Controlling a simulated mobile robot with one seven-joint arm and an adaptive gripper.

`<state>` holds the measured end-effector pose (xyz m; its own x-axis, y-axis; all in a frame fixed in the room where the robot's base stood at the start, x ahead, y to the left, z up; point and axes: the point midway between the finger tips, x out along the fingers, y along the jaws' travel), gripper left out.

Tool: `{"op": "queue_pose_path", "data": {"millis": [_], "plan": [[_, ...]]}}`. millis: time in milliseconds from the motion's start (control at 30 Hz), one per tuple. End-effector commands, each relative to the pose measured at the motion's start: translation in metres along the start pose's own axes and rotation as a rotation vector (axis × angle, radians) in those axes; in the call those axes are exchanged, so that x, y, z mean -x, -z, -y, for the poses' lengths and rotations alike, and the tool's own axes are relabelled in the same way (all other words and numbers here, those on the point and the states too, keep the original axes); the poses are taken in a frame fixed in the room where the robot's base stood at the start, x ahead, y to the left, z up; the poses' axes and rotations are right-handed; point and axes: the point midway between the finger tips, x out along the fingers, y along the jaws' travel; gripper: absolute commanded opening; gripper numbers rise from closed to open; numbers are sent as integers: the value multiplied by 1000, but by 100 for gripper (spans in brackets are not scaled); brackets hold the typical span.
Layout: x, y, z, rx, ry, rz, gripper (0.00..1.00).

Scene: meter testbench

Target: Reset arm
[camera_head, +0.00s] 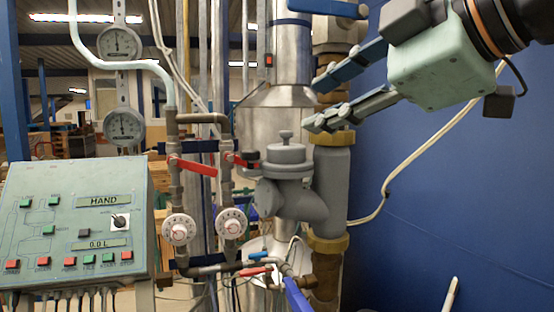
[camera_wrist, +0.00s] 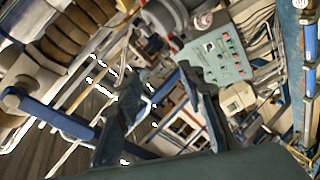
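My gripper (camera_head: 319,103) is at the upper right in the head view, with its pale green body to the right and its two dark fingers reaching left. The fingers are spread apart with nothing between them. Their tips appear close to the grey and brass pipe column (camera_head: 330,180), but I cannot tell whether they touch it. In the wrist view the two fingers of my gripper (camera_wrist: 160,80) stand apart, and the view is strongly tilted.
A control panel (camera_head: 75,215) with buttons stands at left; the wrist view shows it too (camera_wrist: 215,55). Two round gauges (camera_head: 122,127), red-handled valves (camera_head: 195,166) and white dials (camera_head: 180,230) sit on thin pipes. A blue wall (camera_head: 470,200) fills the right, with a hanging cable (camera_head: 415,160).

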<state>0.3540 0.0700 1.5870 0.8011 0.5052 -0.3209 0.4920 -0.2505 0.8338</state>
Motion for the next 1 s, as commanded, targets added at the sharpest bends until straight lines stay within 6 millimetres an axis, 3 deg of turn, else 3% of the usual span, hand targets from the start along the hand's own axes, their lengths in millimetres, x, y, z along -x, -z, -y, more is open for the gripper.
{"op": "queue_pose_path", "data": {"millis": [100, 300, 500, 600, 700, 800, 1000], "plan": [[-26, -32, 54, -236, 73, 143, 36], [-52, -98, 155, -663, 126, 413, 36], [-51, -164, 256, -1074, 87, 703, 36], [-44, -187, 295, -1223, 49, 815, 36], [-38, -200, 320, -1321, 17, 887, 36], [-35, -206, 332, -1368, 0, 922, 36], [-34, -207, 335, -1380, -4, 928, 36]]}}
